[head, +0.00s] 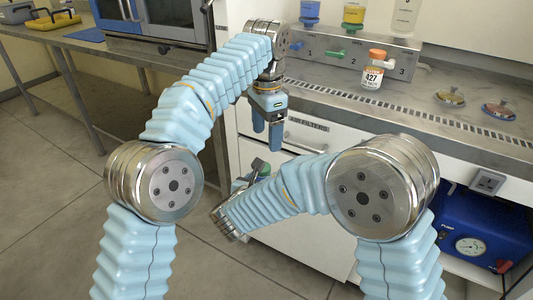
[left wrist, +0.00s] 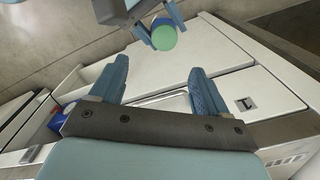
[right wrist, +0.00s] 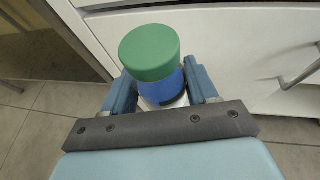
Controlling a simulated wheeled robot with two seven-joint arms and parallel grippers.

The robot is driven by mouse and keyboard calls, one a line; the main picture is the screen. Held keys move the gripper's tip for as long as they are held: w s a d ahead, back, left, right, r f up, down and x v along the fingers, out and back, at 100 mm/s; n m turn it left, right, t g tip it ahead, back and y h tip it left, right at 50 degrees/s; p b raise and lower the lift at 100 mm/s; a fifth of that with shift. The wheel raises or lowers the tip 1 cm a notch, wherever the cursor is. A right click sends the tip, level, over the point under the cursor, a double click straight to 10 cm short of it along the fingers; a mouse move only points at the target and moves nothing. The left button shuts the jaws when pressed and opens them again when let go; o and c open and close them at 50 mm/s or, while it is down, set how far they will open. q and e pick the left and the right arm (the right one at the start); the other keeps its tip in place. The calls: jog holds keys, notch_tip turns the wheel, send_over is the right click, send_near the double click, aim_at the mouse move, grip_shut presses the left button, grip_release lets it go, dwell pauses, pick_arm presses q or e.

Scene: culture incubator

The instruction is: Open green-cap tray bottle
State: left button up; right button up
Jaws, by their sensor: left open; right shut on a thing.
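The green-cap bottle (right wrist: 165,85) is in my right gripper (right wrist: 164,92), which is shut around its blue body. Its green cap (right wrist: 150,52) is on and faces the camera in the right wrist view. The cap also shows in the left wrist view (left wrist: 164,38) at the top, beyond my left fingers. My left gripper (head: 267,128) is open and empty, pointing down in front of the white cabinet in the head view. It also shows in the left wrist view (left wrist: 155,85) with its fingers apart. In the head view my right gripper is mostly hidden behind my right arm.
An orange-capped bottle (head: 373,72) labelled 427 stands on the bench beside a grey numbered valve box (head: 340,50). Two small knobbed discs (head: 449,97) lie to the right. A blue device with a gauge (head: 480,230) sits under the bench. White drawers are close behind my grippers.

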aim_at(267, 167)
pick_arm(q)
notch_tip(267, 167, down, 10)
jog(key=shift+r, duration=0.2)
jog(key=shift+c, duration=0.4)
jog(key=c, duration=1.2)
jog(key=shift+r, duration=0.15)
jog(key=shift+r, duration=0.95)
jog(key=shift+r, duration=2)
